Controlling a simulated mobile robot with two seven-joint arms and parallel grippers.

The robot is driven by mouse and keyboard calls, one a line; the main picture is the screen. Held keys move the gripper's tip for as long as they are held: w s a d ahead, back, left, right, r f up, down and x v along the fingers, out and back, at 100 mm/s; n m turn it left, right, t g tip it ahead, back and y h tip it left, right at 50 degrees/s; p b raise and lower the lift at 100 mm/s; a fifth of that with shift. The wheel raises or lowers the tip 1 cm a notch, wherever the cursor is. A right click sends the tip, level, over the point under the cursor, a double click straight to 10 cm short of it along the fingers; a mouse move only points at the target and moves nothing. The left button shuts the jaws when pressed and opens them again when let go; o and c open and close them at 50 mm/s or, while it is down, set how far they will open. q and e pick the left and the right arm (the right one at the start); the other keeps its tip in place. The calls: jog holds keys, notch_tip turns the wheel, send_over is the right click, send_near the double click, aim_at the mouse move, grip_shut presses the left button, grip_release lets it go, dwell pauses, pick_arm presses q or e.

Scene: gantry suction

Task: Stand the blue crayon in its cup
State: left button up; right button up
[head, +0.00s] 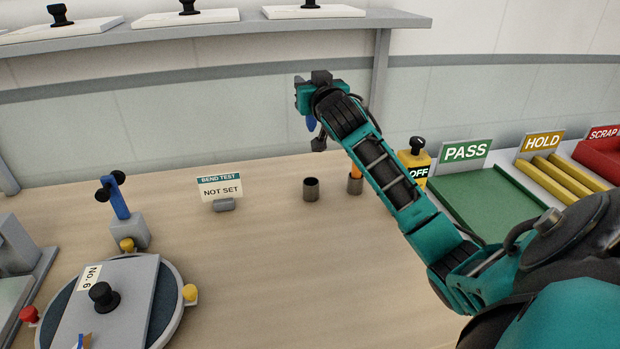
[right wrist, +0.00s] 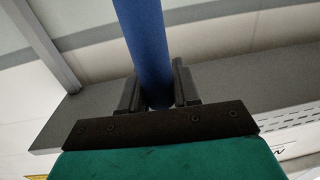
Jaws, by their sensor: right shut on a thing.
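The blue crayon (right wrist: 147,42) is between the two fingers of my right gripper (right wrist: 157,92) in the right wrist view, and the gripper is shut on it. In the head view a small part of the blue crayon (head: 311,122) shows beside the wrist; my own arm hides the rest. There the right gripper (head: 318,138) is above the table, over the dark empty-looking cup (head: 311,189), and apart from it. A second cup (head: 355,186) to its right holds an orange crayon (head: 356,171), partly behind my arm. My left gripper is not in view.
A "NOT SET" sign (head: 220,188) stands left of the cups. A round fixture (head: 170,300) with a grey plate is at front left. A yellow switch box (head: 414,167) and a green PASS tray (head: 490,205) are right. A grey shelf (head: 230,27) hangs above. The table's middle is clear.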

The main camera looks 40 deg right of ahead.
notch_tip(320, 180, down, 18)
jog(key=b, duration=0.3)
jog(key=shift+f, duration=0.15)
jog(key=shift+f, duration=0.15)
jog(key=o, duration=1.1)
jog(key=shift+c, duration=0.2)
